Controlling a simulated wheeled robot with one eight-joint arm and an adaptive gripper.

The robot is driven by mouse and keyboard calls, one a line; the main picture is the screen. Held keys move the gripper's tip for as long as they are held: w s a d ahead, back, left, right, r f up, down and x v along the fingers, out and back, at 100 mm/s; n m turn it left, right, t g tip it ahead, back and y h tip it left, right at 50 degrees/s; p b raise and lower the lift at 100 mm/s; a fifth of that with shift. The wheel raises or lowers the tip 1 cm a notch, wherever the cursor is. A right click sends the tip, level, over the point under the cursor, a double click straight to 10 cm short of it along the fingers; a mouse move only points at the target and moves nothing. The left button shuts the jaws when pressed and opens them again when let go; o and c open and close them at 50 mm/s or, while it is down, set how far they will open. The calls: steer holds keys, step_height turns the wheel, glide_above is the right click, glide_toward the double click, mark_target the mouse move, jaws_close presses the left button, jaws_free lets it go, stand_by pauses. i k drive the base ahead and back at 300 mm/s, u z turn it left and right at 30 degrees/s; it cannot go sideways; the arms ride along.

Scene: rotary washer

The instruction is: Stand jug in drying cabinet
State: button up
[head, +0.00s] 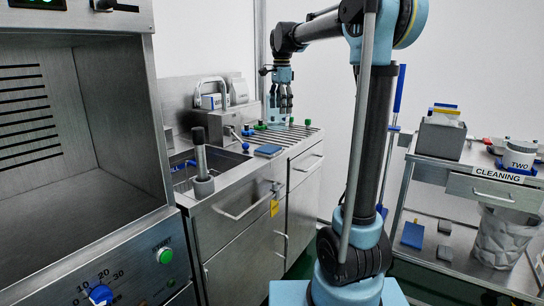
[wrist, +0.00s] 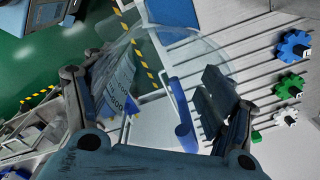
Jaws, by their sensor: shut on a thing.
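My gripper (head: 281,103) is raised above the ribbed steel drainboard (head: 284,137) at the back of the counter. In the wrist view my gripper (wrist: 168,100) is shut on a clear jug (wrist: 118,88) with a printed scale and a blue strip. The jug is see-through, so its outline is faint. In the head view the jug is hard to make out around the fingers. The drying cabinet (head: 108,128) stands open at the left, with slotted vents; the part of its inside that shows is empty. A green button (head: 165,255) and a blue dial (head: 101,295) sit below it.
A sink (head: 183,172) with a grey upright post (head: 201,160) at its front edge lies between cabinet and drainboard. Green and blue knobs (wrist: 289,86) and a blue pad (head: 268,150) are on the drainboard. A cleaning cart (head: 467,168) stands at the right.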

mark_target(79, 213)
steer(key=k, duration=0.95)
